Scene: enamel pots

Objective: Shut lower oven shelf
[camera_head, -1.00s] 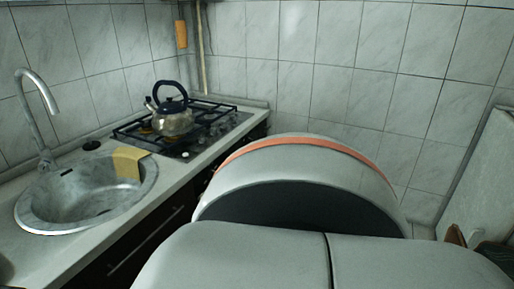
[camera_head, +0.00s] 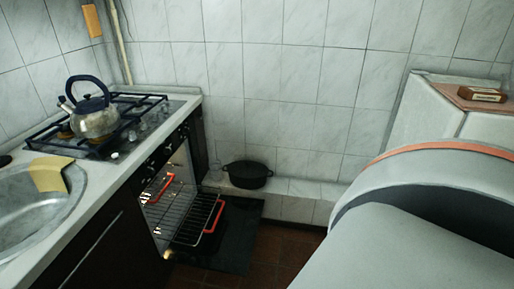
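The oven (camera_head: 150,212) is built into the counter at the left. Its black door (camera_head: 232,238) is folded down and open. A wire shelf (camera_head: 178,208) sticks out of the oven over the door. A red-orange handle or bar (camera_head: 213,216) is at its outer end, and another red-orange piece (camera_head: 158,188) shows higher up, near the oven opening. I cannot tell clearly how the two shelves are separated. Neither gripper shows; a large grey rounded body part of mine fills the lower right.
A kettle (camera_head: 95,117) stands on the gas hob (camera_head: 118,122). A sink with a yellow cloth (camera_head: 48,173) is at the left. A black pot (camera_head: 247,174) sits on a low tiled ledge by the back wall. A small box (camera_head: 482,94) lies at the right. Brown floor (camera_head: 285,245) shows beyond the door.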

